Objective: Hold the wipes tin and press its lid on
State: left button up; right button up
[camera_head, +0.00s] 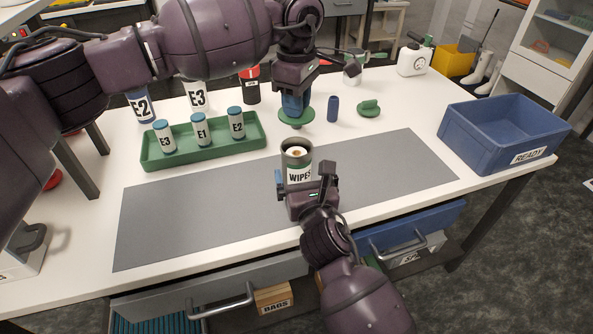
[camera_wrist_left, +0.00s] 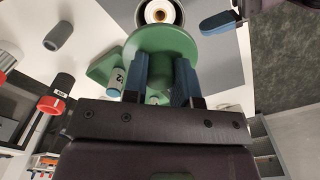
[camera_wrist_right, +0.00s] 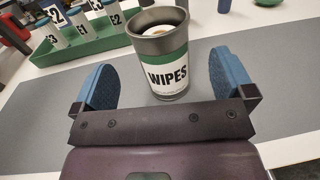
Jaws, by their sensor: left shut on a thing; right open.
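The wipes tin (camera_head: 297,172) is a grey cylinder with a green and white label, standing upright and open on the grey mat (camera_head: 230,215). A white roll shows inside its mouth. My right gripper (camera_head: 305,175) is open at the near side of the tin. In the right wrist view the tin (camera_wrist_right: 165,75) stands between the two spread fingers, with gaps on both sides. My left gripper (camera_head: 295,105) is shut on the green round lid (camera_wrist_left: 155,45) and holds it behind and above the tin. The tin's open mouth (camera_wrist_left: 160,12) shows beyond the lid in the left wrist view.
A green rack (camera_head: 210,143) with several labelled tubes stands left of the tin. A dark blue cylinder (camera_head: 333,109) and a small green object (camera_head: 369,108) stand behind on the right. A blue READY crate (camera_head: 480,150) is at the right edge. The mat around the tin is clear.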

aim_at(297, 153)
jog(key=x, duration=0.7)
jog(key=shift+w, duration=0.2)
jog(key=c, duration=1.3)
pick_arm(q)
jog(key=shift+f, duration=2.5)
jog(key=shift+f, duration=0.95)
jog(key=shift+f, duration=0.6)
jog(key=o, duration=1)
